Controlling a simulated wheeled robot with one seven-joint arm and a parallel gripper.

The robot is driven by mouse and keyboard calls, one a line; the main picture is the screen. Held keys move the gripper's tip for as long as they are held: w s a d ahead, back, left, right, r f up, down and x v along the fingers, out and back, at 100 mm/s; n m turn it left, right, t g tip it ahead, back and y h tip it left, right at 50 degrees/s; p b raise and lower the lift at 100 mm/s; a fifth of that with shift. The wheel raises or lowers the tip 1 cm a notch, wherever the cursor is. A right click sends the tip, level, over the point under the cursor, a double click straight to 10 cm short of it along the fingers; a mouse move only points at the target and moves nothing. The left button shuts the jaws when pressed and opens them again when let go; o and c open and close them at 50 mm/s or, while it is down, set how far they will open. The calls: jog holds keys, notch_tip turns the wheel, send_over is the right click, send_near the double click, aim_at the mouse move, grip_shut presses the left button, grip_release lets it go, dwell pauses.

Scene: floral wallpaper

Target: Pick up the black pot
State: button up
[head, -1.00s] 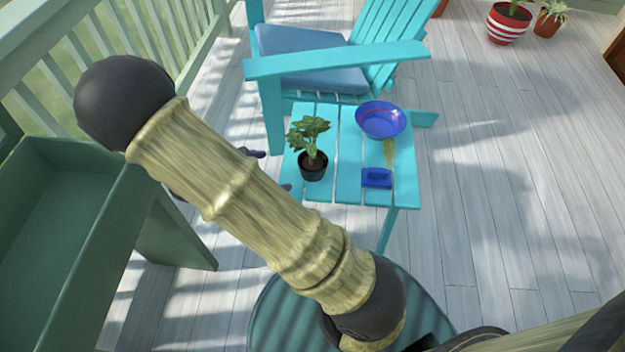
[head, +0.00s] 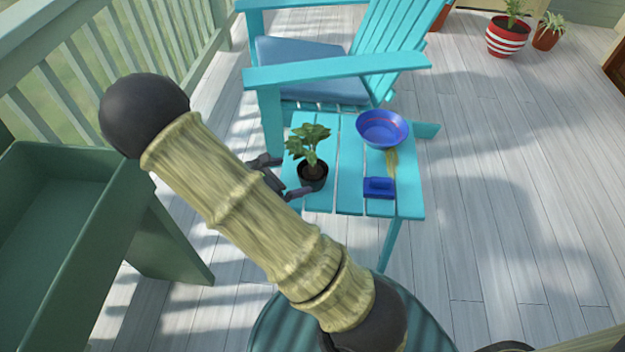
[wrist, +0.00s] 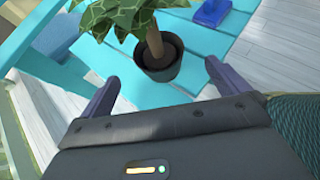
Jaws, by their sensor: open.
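The black pot (head: 312,178) holds a leafy green plant and stands upright on the left part of the small turquoise table (head: 346,180). My gripper (head: 287,178) is at the table's left edge beside the pot, partly hidden behind my arm. Its purple-grey fingers are spread, one on the far side and one on the near side of the pot. In the wrist view the pot (wrist: 158,68) is ahead of the open gripper (wrist: 160,84), roughly between the fingertips. I cannot tell whether a finger touches it.
A blue bowl (head: 382,128), a yellowish item (head: 392,160) and a blue block-like object (head: 379,187) are on the table's right side. A turquoise chair (head: 330,75) with a blue cushion stands behind. A green planter box (head: 50,220) is at left.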

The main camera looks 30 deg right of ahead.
aim_at(310, 172)
jog(key=shift+b+x, duration=0.65)
jog(key=shift+x, duration=1.65)
jog(key=shift+f, duration=0.1)
jog(key=b+x, duration=0.2)
jog(key=x, duration=0.2)
jog(key=shift+w+d+f+b, duration=0.1)
jog(key=shift+w+f+b, duration=0.05)
jog(key=shift+f+b, duration=0.2)
jog(key=shift+d, duration=0.35)
jog(key=shift+c, duration=0.4)
jog(key=c, duration=0.9)
notch_tip(310, 172, up, 10)
jog(key=p, duration=0.4)
jog(key=shift+c, duration=0.2)
